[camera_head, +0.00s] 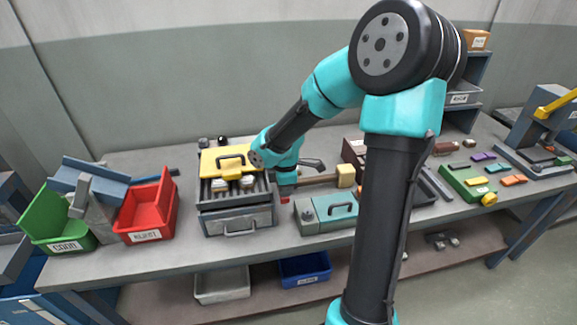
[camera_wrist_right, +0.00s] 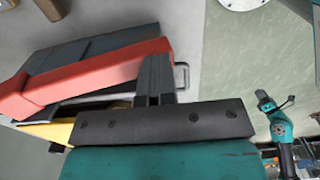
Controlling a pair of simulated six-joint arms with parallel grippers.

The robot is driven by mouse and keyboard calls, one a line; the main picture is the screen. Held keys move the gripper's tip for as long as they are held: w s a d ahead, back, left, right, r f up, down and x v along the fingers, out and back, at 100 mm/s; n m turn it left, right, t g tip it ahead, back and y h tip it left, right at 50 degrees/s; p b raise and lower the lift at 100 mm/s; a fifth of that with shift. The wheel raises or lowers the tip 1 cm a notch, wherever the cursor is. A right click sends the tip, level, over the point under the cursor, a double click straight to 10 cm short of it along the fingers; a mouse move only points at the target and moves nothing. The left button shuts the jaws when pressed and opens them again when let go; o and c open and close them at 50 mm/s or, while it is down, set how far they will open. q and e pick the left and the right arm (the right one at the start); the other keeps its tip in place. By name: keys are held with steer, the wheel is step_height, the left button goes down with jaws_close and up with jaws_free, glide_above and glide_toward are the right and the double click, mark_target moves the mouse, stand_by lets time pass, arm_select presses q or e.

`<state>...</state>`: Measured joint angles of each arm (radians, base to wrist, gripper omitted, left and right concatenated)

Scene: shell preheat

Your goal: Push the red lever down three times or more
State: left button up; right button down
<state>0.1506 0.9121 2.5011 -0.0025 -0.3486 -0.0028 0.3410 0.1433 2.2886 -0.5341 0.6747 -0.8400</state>
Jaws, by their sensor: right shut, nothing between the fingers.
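The red lever (camera_wrist_right: 95,78) is a thick red bar slanting across the left of the right wrist view. In the head view only a small red part (camera_head: 284,199) shows below my right gripper (camera_head: 286,188), beside the grey heater box (camera_head: 235,222). My right gripper is shut and empty; its dark fingers (camera_wrist_right: 155,78) overlap the right end of the bar in the wrist view. I cannot tell whether they touch it. The gripper and forearm hide most of the lever in the head view. My left gripper does not show.
The heater box has a yellow lid (camera_head: 212,162) and a front drawer. A teal box (camera_head: 320,215) stands close on its right. Red (camera_head: 165,205) and green (camera_head: 50,215) bins stand left. A mallet (camera_head: 345,176) lies behind. My upper arm blocks the middle.

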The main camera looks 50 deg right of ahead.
steer(key=shift+s+a+f, duration=0.2)
steer(key=shift+a+f, duration=0.05)
step_height(320, 180, up, 14)
steer(key=s+a, duration=0.1)
steer(key=shift+s+r, duration=0.15)
steer(key=shift+s, duration=0.15)
stand_by(0.9)
steer(key=w+d+n, duration=0.1)
steer(key=n, duration=0.2)
steer(key=w+d+n, duration=0.1)
steer(key=n, duration=0.2)
steer(key=w+d+r+n+y, duration=0.1)
steer(key=n, duration=0.3)
steer(key=shift+w+d, duration=0.3)
steer(key=shift+d, duration=0.05)
steer(key=shift+f, duration=0.15)
steer(key=shift+s+a+f, duration=0.1)
steer(key=shift+a+f, duration=0.05)
steer(key=shift+f, duration=1.55)
steer(key=shift+a+f, duration=0.15)
steer(key=shift+f, duration=1.5)
